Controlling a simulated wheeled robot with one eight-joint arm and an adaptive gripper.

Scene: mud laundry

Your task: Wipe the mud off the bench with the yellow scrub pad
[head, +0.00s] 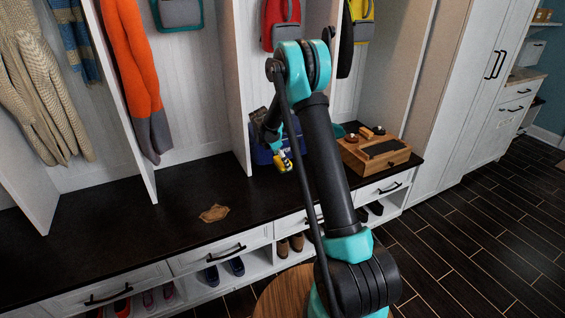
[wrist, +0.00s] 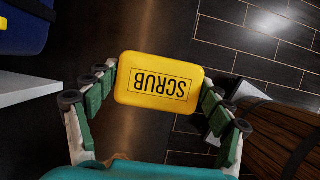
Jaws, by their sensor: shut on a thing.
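The yellow scrub pad (wrist: 157,82), marked SCRUB, sits between the green finger pads of my gripper (wrist: 158,92) in the wrist view. My gripper is shut on its sides. In the head view the pad (head: 284,164) shows small, held above the dark bench top (head: 120,232) in front of a blue bin. A brown mud patch (head: 213,213) lies on the bench top, lower and to the left of my gripper in the head view. The mud does not show in the wrist view.
The blue bin (head: 262,155) stands on the bench behind my gripper. A wooden box (head: 397,156) with small items sits at the bench's right end. A round wooden stool top (head: 273,296) is in front of the bench. Bench space around the mud is clear; clothes hang above.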

